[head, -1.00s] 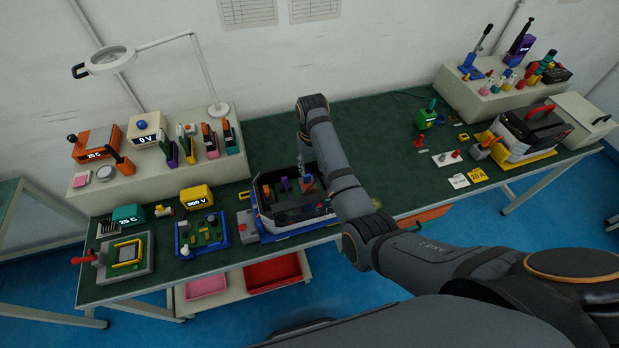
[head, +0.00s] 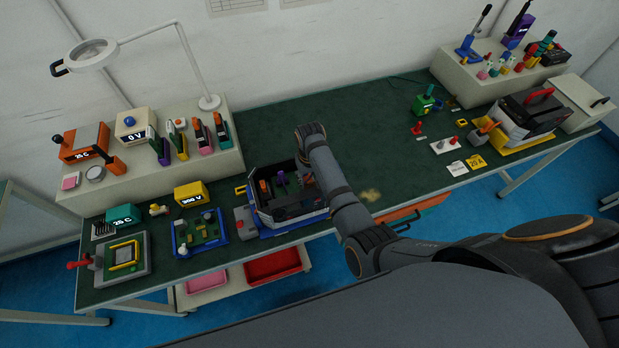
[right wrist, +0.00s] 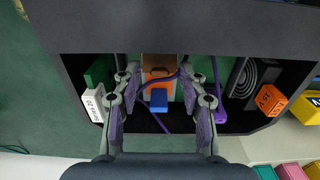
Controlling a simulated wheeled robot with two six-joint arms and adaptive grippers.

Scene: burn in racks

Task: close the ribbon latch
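In the right wrist view an orange latch piece with a blue tab (right wrist: 158,97) lies between my fingers inside a dark open case. A thin purple ribbon (right wrist: 181,73) crosses near its top; its exact seating is unclear. My right gripper (right wrist: 159,74) is open, with a finger on each side of the latch; I cannot tell whether they touch anything. In the head view the open case (head: 290,207) stands at the bench's front edge, below my right wrist, which largely hides the right gripper. My left gripper is not in view.
Inside the case are a white labelled block (right wrist: 93,102), an orange block (right wrist: 270,99) and a dark fan-like part (right wrist: 250,78). A blue board tray (head: 200,232) and yellow meter (head: 192,194) stand left of the case. The bench middle (head: 290,120) is clear.

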